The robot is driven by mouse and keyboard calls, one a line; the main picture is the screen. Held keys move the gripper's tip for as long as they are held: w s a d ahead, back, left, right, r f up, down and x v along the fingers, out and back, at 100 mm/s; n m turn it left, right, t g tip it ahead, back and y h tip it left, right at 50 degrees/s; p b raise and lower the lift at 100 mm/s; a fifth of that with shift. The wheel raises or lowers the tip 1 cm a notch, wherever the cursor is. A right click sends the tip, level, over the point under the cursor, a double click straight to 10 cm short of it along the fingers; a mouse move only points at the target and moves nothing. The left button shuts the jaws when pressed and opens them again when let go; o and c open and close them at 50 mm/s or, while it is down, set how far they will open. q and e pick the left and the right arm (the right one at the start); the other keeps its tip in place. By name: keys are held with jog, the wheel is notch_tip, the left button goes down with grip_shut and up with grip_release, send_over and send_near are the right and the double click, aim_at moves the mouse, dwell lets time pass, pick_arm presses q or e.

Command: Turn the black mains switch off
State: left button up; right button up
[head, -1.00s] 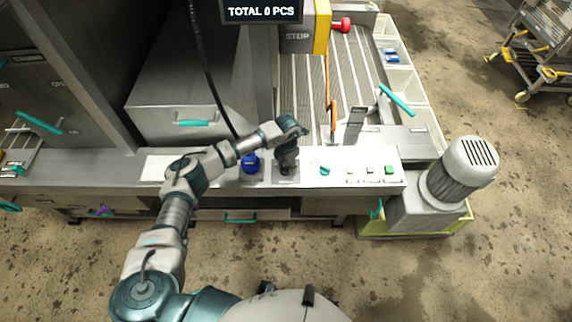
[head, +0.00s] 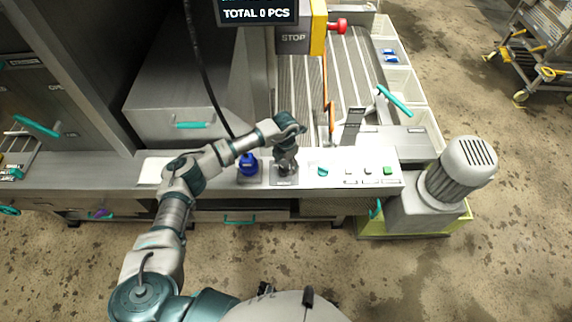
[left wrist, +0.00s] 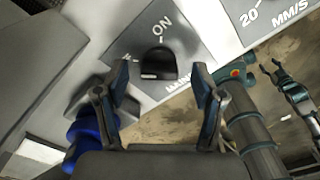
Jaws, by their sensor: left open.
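The black mains switch (left wrist: 157,64) is a round knob on a grey plate in the left wrist view. "ON" is printed above it, and another label to its left is partly hidden. A pale mark shows on the knob's lower edge. My left gripper (left wrist: 161,76) is open, with one finger on each side of the knob. I cannot tell whether the fingers touch it. In the head view my left gripper (head: 285,166) points down over the switch plate (head: 284,181) and hides the knob. My right gripper (left wrist: 271,67) shows small at the right of the wrist view.
A blue knob (head: 248,165) stands close to the left of the switch. To the right on the white panel are a teal knob (head: 323,171) and a green button (head: 388,171). A grey motor (head: 458,170) stands at the panel's right end.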

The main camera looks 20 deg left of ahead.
pick_arm(q)
notch_tip(320, 180, up, 11)
jog(key=shift+w+f, duration=0.15)
jog(key=shift+d+f, duration=0.1)
dwell(0.4)
